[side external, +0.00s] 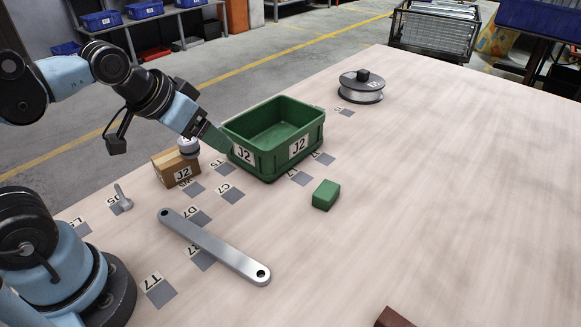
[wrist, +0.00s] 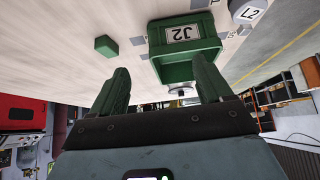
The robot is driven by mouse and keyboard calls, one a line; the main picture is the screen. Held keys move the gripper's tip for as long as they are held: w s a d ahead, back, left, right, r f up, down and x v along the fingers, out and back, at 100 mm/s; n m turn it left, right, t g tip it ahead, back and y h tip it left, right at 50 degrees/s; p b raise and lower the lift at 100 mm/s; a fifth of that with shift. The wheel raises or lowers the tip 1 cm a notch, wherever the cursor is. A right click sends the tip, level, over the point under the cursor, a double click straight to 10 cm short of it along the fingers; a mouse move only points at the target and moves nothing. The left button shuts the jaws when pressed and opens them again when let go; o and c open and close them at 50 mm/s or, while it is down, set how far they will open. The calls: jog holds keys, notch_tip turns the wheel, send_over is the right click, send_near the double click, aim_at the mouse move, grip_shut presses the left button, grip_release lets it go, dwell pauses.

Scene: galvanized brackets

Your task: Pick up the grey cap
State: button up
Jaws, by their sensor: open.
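The grey cap (side external: 188,147) sits on top of a small cardboard box (side external: 176,169) marked J2, left of the green bin. In the wrist view, a light grey piece labelled L2 (wrist: 248,12) at the top right edge looks like the cap, partly cut off. My gripper (side external: 226,149) has green fingers and points down to the right by the bin's left end, to the right of the cap and apart from it. In the wrist view its fingers (wrist: 160,66) are spread, with nothing held between them.
The green bin (side external: 262,160) stands close to my fingertips. A green block (side external: 326,195), a metal bar (side external: 213,246), a bolt-like part (side external: 123,198) and a wire spool (side external: 360,88) lie around. The table's right side is mostly clear.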

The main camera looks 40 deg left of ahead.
jog(key=r, duration=0.2)
jog(key=m+g+h, duration=0.2)
jog(key=m+h, duration=0.4)
jog(key=h, duration=0.2)
send_over(181, 139)
jog(key=d, duration=0.4)
jog(key=s+a+m+t+h, duration=0.3)
jog(key=a+m, duration=0.3)
jog(key=a, duration=0.3)
jog(key=f, duration=0.8)
jog(key=shift+d+f, duration=0.25)
jog(key=shift+d, duration=0.1)
jog(key=shift+f, duration=0.4)
jog(key=shift+w+d+f, duration=0.1)
jog(key=shift+d+f, duration=0.1)
jog(key=shift+x, duration=3.55)
jog(key=c, duration=1.2)
